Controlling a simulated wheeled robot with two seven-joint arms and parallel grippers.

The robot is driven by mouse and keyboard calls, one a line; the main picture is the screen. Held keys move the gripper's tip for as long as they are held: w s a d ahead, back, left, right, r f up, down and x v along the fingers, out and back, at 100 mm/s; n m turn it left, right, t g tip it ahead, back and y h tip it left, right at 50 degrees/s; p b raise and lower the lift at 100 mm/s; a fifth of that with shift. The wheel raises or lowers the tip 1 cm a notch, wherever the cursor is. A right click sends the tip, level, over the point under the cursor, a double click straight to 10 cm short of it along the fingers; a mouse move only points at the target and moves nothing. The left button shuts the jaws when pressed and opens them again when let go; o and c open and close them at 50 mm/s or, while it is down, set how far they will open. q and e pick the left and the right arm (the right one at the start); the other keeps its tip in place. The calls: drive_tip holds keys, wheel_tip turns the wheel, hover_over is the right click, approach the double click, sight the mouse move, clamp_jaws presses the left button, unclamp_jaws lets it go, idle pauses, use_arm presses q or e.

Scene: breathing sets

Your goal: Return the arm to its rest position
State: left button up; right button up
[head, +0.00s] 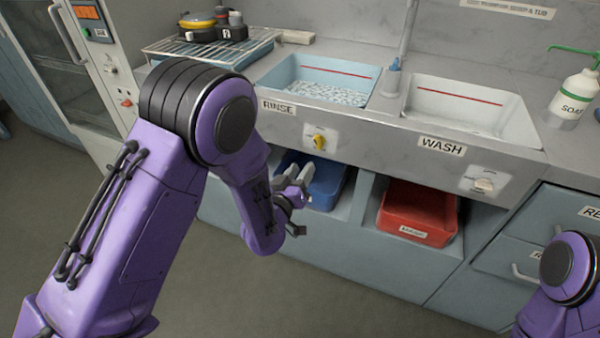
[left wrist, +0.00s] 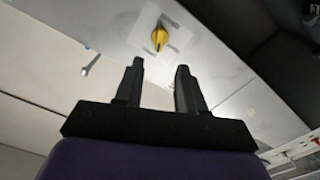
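My left arm (head: 150,190) comes in from the left in the head view, bent at its elbow. Its gripper (head: 302,180) hangs in front of the blue bin under the rinse sink. In the left wrist view the two black fingers of the gripper (left wrist: 157,85) stand apart with nothing between them. The yellow knob (left wrist: 158,38) shows beyond the fingertips, apart from them. My right arm (head: 565,285) shows only in part at the lower right of the head view. Its gripper is out of view.
The rinse sink (head: 282,77) and wash sink (head: 415,112) are set in the counter. The yellow knob (head: 319,142) is on its front. A blue bin (head: 328,190) and red bin (head: 420,207) stand in the shelves below. A soap bottle (head: 574,96) stands right. The floor (head: 300,305) is clear.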

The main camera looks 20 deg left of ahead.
idle(0.3)
use_arm(q)
drive_tip(key=s+a+f+n+g+y+p, duration=0.1)
drive_tip(key=s+a+f+g+y, duration=0.35)
drive_tip(key=s+f, duration=0.8)
drive_tip(key=s+a+f+g, duration=0.1)
drive_tip(key=s+f+g, duration=0.2)
drive_tip(key=s, duration=0.4)
drive_tip(key=s+a+f+n+g+p, duration=0.1)
drive_tip(key=s+f+g, duration=0.3)
drive_tip(key=s, duration=0.4)
drive_tip(key=s+a+f+g, duration=0.3)
drive_tip(key=s+f, duration=0.1)
drive_tip(key=s, duration=0.3)
drive_tip(key=shift+s+a+f+p, duration=0.25)
drive_tip(key=shift+s+f+p, duration=0.05)
drive_tip(key=shift+s+p, duration=0.05)
drive_tip(key=shift+h, duration=0.25)
